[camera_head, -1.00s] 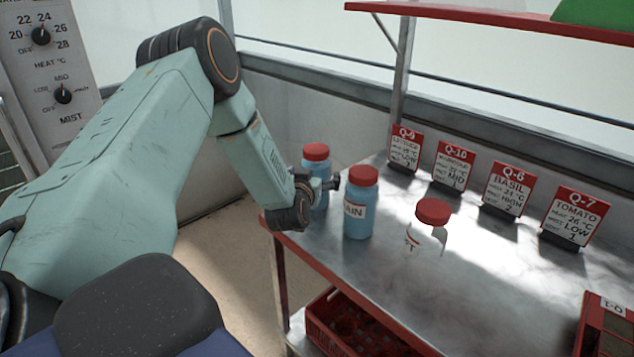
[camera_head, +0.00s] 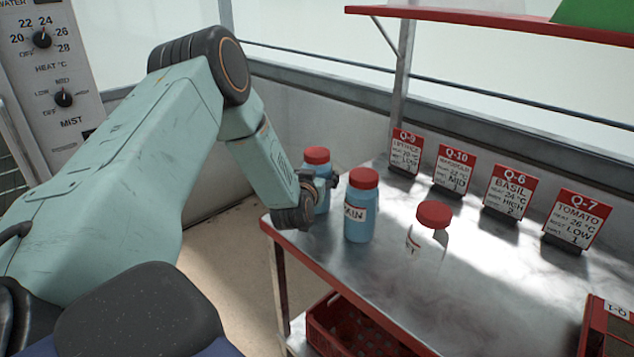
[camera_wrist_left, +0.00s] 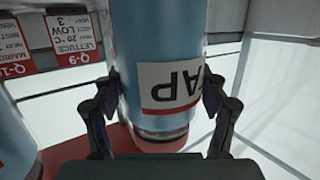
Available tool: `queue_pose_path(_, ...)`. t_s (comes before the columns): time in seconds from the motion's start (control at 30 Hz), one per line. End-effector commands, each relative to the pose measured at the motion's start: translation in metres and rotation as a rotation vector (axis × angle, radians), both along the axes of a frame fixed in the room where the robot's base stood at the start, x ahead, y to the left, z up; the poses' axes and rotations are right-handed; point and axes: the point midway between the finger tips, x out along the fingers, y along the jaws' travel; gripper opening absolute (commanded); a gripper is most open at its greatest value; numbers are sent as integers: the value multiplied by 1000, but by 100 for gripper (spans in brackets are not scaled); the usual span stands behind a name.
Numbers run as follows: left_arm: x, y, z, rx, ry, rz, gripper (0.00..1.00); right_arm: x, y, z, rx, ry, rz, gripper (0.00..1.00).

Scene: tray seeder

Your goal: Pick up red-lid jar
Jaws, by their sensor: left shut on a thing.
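A blue jar with a red lid (camera_head: 317,166) stands near the far left corner of the metal table. My left gripper (camera_head: 322,184) is shut on its body, one finger on each side. In the left wrist view the gripper (camera_wrist_left: 160,98) holds the jar (camera_wrist_left: 162,35) upside down in the picture, across its white label. The label's letters are partly cut off. A second blue jar with a red lid (camera_head: 361,205) stands just to the right, and a clear jar with a red lid (camera_head: 428,240) stands further right. My right gripper is not in view.
Several red-topped sign cards (camera_head: 510,192) stand along the back of the table (camera_head: 480,300). A red shelf (camera_head: 500,22) hangs above. A red crate (camera_head: 350,325) sits below the table. A control panel (camera_head: 60,75) stands at the left.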

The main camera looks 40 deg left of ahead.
Motion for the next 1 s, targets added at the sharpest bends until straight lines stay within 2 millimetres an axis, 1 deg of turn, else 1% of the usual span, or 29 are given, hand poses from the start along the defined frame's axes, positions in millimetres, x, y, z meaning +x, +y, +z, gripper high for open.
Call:
queue_pose_path(0.03,0,1,1,2,-3,1,52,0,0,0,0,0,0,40)
queue_pose_path(0.07,0,1,1,2,-3,1,49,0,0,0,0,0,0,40)
queue_pose_path(0.53,0,0,1,1,-2,1,10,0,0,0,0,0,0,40)
queue_pose_path(0.8,1,1,7,4,-8,1,10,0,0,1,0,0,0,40)
queue_pose_path(0.87,1,1,13,3,-10,3,10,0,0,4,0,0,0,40)
queue_pose_path(1.0,2,1,37,1,-12,2,10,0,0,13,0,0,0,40)
